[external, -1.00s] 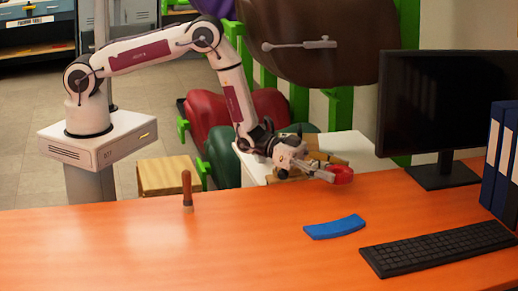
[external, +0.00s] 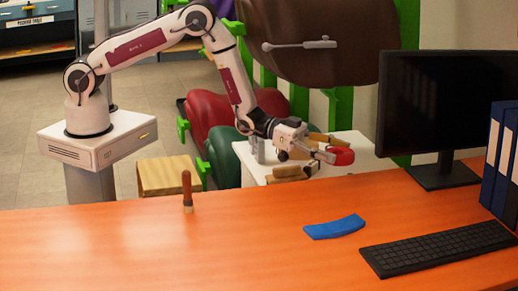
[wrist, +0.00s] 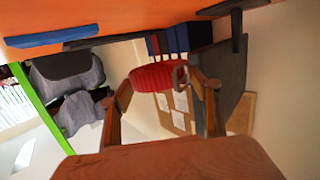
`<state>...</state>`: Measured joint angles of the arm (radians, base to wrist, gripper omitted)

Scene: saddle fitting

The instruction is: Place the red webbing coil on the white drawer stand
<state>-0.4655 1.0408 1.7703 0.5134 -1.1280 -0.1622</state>
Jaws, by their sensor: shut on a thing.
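The red webbing coil (external: 341,157) is held in my gripper (external: 325,154), above the far edge of the orange table. In the wrist view the red coil (wrist: 158,76) sits between the two fingers of my gripper (wrist: 162,86), which are shut on it. The white drawer stand (external: 361,146) is behind the table, under and behind my gripper. Its top carries brown, tool-like items, and its lower part is hidden by the table. The coil is in the air, apart from the stand's top as far as I can tell.
On the orange table (external: 120,250) are a wooden-handled tool (external: 187,190), a blue curved piece (external: 335,227), a keyboard (external: 438,248), a monitor (external: 440,105) and blue binders (external: 505,150). A wooden stool (external: 168,176) stands left of the stand. The table's left front is clear.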

